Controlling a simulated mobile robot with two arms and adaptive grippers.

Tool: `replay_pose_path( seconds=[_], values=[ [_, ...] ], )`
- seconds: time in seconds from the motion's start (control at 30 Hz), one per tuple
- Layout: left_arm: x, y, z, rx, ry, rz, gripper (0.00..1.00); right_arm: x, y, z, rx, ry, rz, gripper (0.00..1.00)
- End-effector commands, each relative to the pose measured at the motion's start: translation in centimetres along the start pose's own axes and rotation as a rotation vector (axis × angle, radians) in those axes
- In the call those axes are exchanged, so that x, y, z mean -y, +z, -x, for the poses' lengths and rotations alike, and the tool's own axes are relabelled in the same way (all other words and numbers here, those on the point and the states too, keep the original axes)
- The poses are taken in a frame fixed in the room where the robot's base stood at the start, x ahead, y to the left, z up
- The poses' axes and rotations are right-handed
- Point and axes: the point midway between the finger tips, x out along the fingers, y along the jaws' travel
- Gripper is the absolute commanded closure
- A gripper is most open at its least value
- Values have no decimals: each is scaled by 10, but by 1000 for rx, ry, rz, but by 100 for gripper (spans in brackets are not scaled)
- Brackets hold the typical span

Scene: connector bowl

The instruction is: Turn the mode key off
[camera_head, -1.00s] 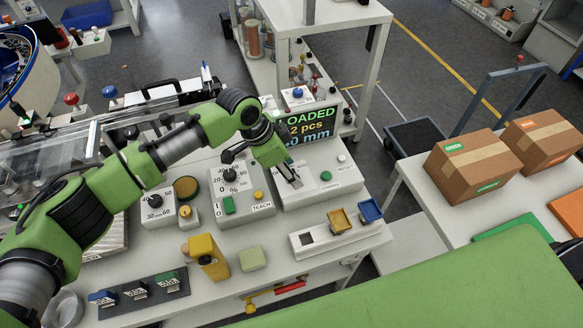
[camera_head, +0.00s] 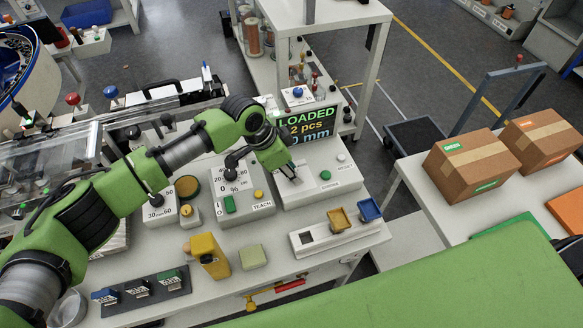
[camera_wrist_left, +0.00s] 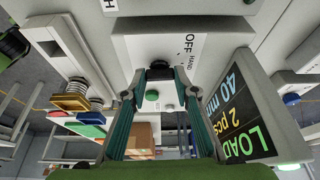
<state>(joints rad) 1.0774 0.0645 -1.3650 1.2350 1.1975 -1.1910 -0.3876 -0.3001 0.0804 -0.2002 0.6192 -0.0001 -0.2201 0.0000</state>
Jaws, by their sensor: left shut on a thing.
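The mode key (camera_wrist_left: 160,66) is a small dark piece on the white control box (camera_head: 345,178), under the printed words OFF and HAND. It shows between my fingertips in the wrist view; in the head view my gripper hides it. My left gripper (camera_head: 291,177) reaches down to the left part of the box. In the wrist view the left gripper (camera_wrist_left: 160,78) is shut on the key. The key's exact angle is hard to make out. My right gripper is not in view.
A screen (camera_head: 306,124) reading LOADED, 2 pcs stands behind the box. A green button (camera_head: 326,175) and a white button (camera_head: 341,157) sit right of my gripper. The TEACH box (camera_head: 240,196) is close on the left. A holder (camera_head: 318,240) with yellow and blue pieces stands in front.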

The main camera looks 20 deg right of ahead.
Motion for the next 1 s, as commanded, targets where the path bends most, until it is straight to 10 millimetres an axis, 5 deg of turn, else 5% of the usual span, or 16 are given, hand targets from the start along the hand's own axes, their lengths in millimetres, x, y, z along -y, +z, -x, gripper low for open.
replay_pose_path(
  seconds=[0.6,1.0],
  values=[
    [-7,-4,3,0,-177,439,94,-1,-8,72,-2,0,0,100],
    [-7,-3,1,0,-265,644,94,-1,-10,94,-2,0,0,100]
  ],
)
